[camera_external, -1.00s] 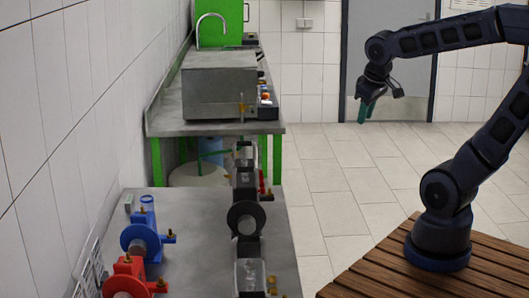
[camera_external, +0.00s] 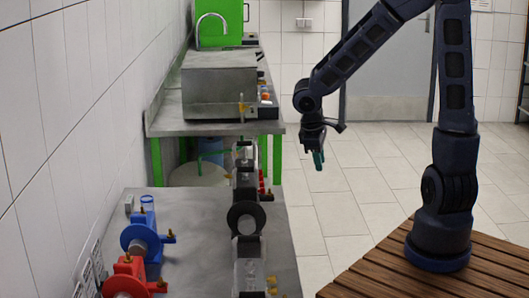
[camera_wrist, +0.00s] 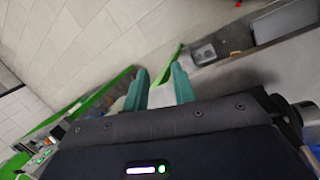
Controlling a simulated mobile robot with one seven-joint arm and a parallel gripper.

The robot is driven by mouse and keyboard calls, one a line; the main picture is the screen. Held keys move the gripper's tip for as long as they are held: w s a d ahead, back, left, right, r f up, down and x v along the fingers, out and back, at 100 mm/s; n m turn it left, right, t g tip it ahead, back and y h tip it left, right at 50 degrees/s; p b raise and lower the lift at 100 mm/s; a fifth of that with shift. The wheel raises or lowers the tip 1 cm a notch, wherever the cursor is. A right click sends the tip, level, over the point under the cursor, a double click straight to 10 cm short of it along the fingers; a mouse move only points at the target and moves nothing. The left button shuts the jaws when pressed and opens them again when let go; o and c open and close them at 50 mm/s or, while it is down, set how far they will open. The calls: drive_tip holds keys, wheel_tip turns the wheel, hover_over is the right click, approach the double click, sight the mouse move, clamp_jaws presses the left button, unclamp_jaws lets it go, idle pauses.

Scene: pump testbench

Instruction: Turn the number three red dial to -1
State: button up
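Small red dials (camera_external: 262,189) sit on the right side of the black and clear pump unit on the near bench. They are too small to count, and I cannot tell which is number three or read any setting. A bit of red (camera_wrist: 237,28) shows at the top of the wrist view; I cannot tell whether it is a dial. My gripper (camera_external: 318,160) hangs in the air to the right of the bench, apart from the dials and pointing down. In the wrist view its two teal fingers (camera_wrist: 160,90) are spread with nothing held between them.
The black pump unit (camera_external: 246,218) runs along the near bench (camera_external: 195,215). A blue pump (camera_external: 141,238) and a red pump (camera_external: 126,280) stand at its left. A metal box (camera_external: 220,85) stands on the green-legged bench behind. Open floor lies between the bench and my wooden platform.

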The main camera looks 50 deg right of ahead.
drive_tip(key=w+a+f+n+y, duration=0.2)
drive_tip(key=a+f, duration=0.1)
drive_tip(key=n+t+y, duration=0.1)
drive_tip(key=t+y, duration=0.1)
drive_tip(key=y, duration=0.4)
approach(260, 178)
drive_tip(key=d+x, duration=0.1)
drive_tip(key=x, duration=0.6)
drive_tip(key=shift+f, duration=0.4)
drive_tip(key=shift+w+a, duration=0.1)
clamp_jaws()
